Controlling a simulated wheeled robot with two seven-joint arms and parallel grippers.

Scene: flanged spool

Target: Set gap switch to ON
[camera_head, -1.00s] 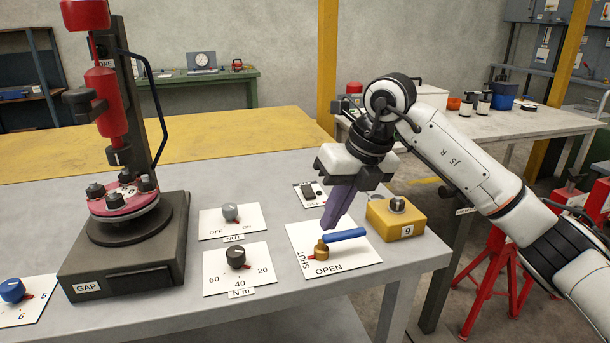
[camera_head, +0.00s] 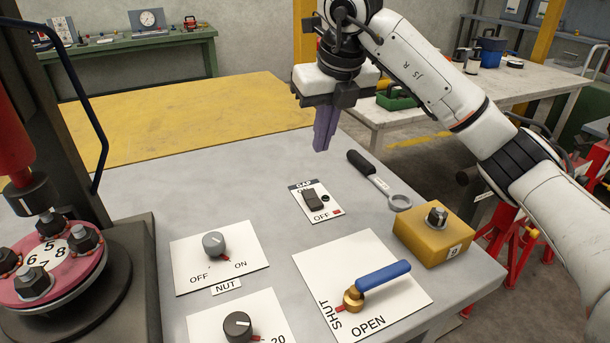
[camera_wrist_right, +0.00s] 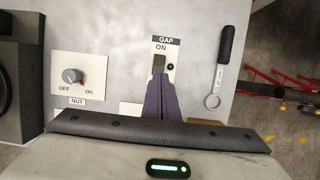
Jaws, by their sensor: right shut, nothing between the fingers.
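The GAP switch is a dark grey rocker (camera_head: 313,200) on a small white plate, with OFF and a small red mark at its near edge. A round dark lamp or button (camera_head: 325,198) sits beside the rocker. In the right wrist view the rocker (camera_wrist_right: 158,63) lies under the word ON; the lower plate is hidden by my fingers. Which way the rocker is tipped is hard to tell. My right gripper (camera_head: 321,149) is shut and empty, its purple fingers pointing down above the table, apart from the switch in the head view. My left gripper is not in view.
A blue-handled valve (camera_head: 382,276) and a yellow block (camera_head: 434,236) stand nearer. A wrench (camera_head: 380,183) lies right of the switch. The NUT knob (camera_head: 214,244) is to the left. The flanged spool (camera_head: 50,260) stands far left. The table behind the switch is clear.

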